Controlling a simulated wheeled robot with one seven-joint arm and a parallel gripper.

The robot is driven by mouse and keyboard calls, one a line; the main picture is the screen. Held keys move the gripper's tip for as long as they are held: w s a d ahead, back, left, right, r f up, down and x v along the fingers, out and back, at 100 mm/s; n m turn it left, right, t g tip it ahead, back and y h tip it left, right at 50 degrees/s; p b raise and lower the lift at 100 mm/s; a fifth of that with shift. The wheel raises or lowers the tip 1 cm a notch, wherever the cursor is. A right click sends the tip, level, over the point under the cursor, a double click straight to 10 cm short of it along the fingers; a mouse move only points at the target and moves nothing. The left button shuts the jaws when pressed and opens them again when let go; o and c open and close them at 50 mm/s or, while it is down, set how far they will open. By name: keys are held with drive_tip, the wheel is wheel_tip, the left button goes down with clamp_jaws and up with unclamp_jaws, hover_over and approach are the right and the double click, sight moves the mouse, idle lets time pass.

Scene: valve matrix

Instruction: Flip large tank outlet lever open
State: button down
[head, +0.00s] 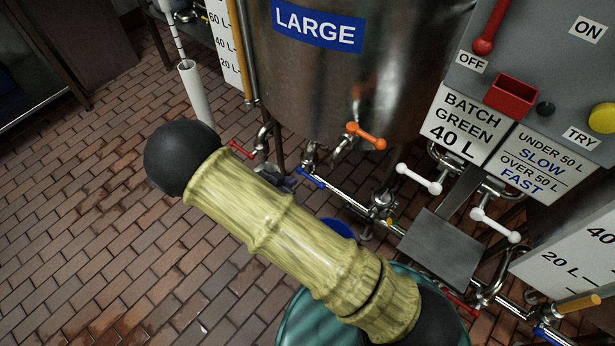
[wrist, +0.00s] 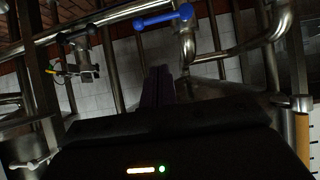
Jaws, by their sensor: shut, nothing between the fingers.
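The large tank (head: 350,75) is a steel vessel with a blue LARGE label. On the pipework under it I see a blue lever (head: 310,178), and an orange lever (head: 367,136) sits higher, at the tank's lower front. I cannot tell from the labels which is the outlet lever. In the wrist view a blue lever (wrist: 163,18) lies nearly level across the top, by a steel pipe fitting. My gripper (wrist: 160,76) is shut and empty, its dark purple fingers below that lever in the picture and apparently apart from it. In the head view the gripper is hard to make out.
Two white levers (head: 419,179) and a red lever (head: 241,149) sit among the pipes. A control panel (head: 560,70) stands at right. A teal drum (head: 310,320) is below my arm. Steel pipes (wrist: 235,57) crowd around my fingers. Brick floor at left is clear.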

drive_tip(key=b, duration=0.3)
hover_over(313, 180)
drive_tip(key=s+a, duration=0.2)
drive_tip(key=s, duration=0.1)
wheel_tip(313, 180, down, 5)
drive_tip(key=f, duration=0.1)
drive_tip(key=w+f, duration=0.1)
drive_tip(key=f, duration=0.2)
drive_tip(key=shift+w+d+f+b, duration=0.15)
drive_tip(key=shift+d+f+b, duration=0.1)
drive_tip(key=shift+b, duration=0.1)
drive_tip(key=shift+a+f, duration=0.1)
drive_tip(key=shift+a, duration=0.1)
